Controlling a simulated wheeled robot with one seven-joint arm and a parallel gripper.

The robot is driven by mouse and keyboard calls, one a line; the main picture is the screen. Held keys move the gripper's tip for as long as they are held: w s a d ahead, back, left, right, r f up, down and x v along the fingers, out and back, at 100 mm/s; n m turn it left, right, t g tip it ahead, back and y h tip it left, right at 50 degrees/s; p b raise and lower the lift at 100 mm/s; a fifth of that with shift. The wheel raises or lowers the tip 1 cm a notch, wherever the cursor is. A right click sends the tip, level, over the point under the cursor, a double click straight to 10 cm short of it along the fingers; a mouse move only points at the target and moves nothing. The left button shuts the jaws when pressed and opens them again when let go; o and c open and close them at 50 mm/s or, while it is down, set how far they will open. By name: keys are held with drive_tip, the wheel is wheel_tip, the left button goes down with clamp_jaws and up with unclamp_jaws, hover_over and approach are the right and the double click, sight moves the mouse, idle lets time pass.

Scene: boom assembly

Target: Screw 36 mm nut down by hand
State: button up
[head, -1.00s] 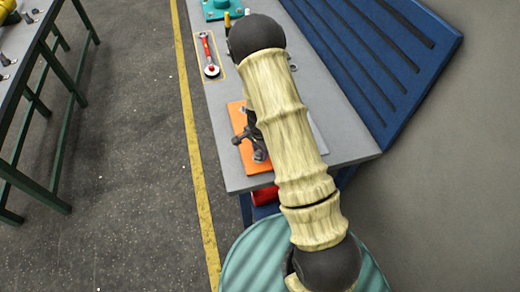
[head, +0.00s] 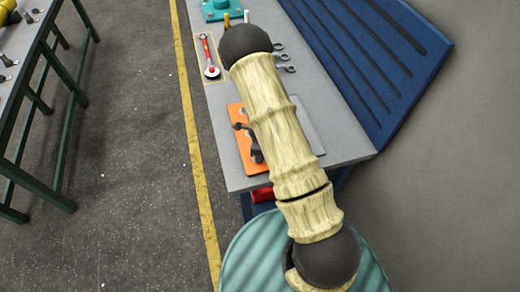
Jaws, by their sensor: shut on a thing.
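An orange plate (head: 240,149) lies near the front end of the grey workbench, partly covered by my arm. Dark parts of my gripper (head: 249,143) show over the plate beside my arm; the rest is hidden behind it. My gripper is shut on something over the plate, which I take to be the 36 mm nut. The nut and its thread are too small and covered to make out, so I cannot tell how far down it sits.
A red wrench (head: 207,56) lies on the bench (head: 232,180) at the left. Several small grey tools (head: 284,57) lie right of my arm. A teal block (head: 220,8) stands at the far end. A blue slotted panel (head: 375,60) borders the right side.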

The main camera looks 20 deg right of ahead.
drive_tip(key=shift+s+a, duration=0.15)
drive_tip(key=shift+s, duration=0.05)
drive_tip(key=shift+r+m+p, duration=0.15)
drive_tip(key=shift+m+p, duration=0.5)
drive_tip(key=shift+m, duration=0.35)
drive_tip(key=o, duration=1.2)
drive_tip(key=shift+f+m, duration=0.2)
drive_tip(key=shift+m, duration=0.1)
drive_tip(key=shift+c, duration=0.2)
drive_tip(key=shift+w+r, duration=0.1)
drive_tip(key=shift+r, duration=0.65)
wheel_tip(320, 180, up, 16)
drive_tip(key=b, duration=0.1)
